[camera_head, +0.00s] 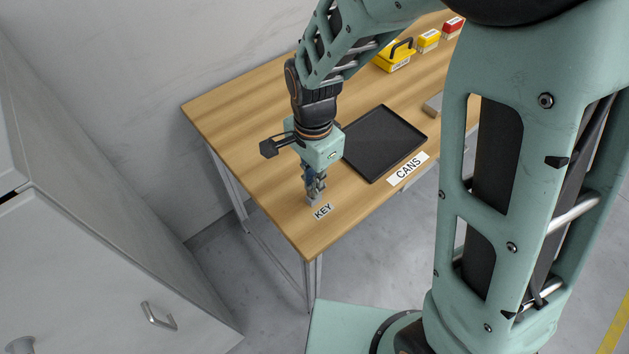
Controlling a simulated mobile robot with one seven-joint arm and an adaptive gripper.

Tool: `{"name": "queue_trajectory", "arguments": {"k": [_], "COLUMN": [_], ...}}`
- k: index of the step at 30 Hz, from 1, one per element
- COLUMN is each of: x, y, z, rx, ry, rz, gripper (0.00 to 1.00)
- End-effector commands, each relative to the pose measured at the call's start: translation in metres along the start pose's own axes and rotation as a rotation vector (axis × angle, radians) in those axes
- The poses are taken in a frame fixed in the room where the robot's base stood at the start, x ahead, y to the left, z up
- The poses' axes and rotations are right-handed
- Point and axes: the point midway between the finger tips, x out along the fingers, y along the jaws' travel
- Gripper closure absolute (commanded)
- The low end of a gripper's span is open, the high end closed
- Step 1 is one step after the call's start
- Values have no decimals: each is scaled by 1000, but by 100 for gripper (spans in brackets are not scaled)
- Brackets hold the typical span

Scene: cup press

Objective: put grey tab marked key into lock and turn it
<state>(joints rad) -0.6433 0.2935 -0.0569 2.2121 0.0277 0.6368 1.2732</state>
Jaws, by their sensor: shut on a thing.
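My gripper (316,188) points down over the near left end of the wooden table, just behind the label reading KEY (322,211). It is shut on a small grey tab (313,199), which shows just below the fingertips. The tab is at or close to the table top; I cannot tell whether it touches. The fingers hide most of it. No lock can be made out in this view.
A black tray (413,133) lies on the table (238,100) to the right, with a CANS label (408,168) before it. A yellow toolbox (395,59), yellow and red boxes (429,40) and a grey block (433,104) stand farther back. A grey cabinet (90,270) is at left.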

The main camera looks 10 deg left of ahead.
Motion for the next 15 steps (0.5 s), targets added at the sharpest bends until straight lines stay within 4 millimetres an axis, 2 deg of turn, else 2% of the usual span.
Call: {"name": "queue_trajectory", "arguments": {"k": [15], "x": [-19], "y": [0], "z": [0], "rx": [0], "ry": [0], "rz": [-1], "gripper": [100]}}
